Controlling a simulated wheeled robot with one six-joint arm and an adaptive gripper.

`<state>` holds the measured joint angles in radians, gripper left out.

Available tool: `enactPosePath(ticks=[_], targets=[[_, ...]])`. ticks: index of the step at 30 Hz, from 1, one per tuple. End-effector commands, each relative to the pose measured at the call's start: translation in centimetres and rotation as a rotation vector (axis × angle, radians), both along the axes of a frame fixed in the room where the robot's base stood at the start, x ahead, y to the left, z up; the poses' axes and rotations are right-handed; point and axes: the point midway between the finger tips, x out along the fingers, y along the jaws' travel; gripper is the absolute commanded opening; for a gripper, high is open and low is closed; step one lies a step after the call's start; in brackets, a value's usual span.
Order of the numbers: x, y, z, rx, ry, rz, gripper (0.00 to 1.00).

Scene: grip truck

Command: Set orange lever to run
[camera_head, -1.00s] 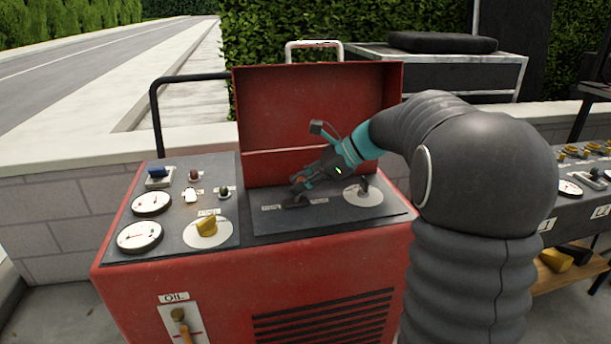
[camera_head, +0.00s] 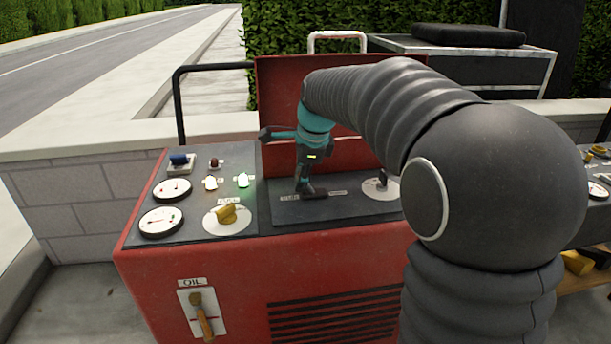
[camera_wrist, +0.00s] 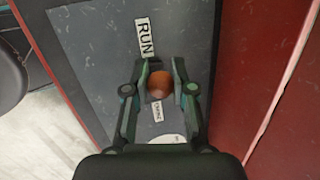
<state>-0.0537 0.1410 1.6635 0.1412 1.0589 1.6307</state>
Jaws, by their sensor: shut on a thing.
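In the wrist view the orange lever's round knob (camera_wrist: 160,84) sits between the two fingers of my gripper (camera_wrist: 160,88), which are shut on it. The RUN label (camera_wrist: 145,37) lies just beyond the knob, and a second small label (camera_wrist: 157,112) lies on the opposite side. In the head view my gripper (camera_head: 304,190) points down at the dark panel, near the left label (camera_head: 289,198) of the lever's slot (camera_head: 316,195). My fingers hide the knob there.
The red machine (camera_head: 190,275) has a raised red lid (camera_head: 275,95) behind the panel. A yellow knob (camera_head: 227,213), gauges (camera_head: 161,221), a lit green lamp (camera_head: 243,180) and a lit whitish lamp (camera_head: 210,183) are on the left. A small dark switch (camera_head: 382,177) is at right.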

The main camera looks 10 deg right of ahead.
Motion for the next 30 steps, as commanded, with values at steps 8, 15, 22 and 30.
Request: enactPosePath(ticks=[8,15,22,30], targets=[[0.04,0.25,-0.13,-0.041,0.0,0.0,0.0],[0.03,0.25,-0.16,-0.042,0.001,0.0,0.0],[0.02,0.23,-0.18,-0.042,0.001,0.0,0.51],[0.0,0.18,-0.14,-0.042,0.001,-0.001,0.51]])
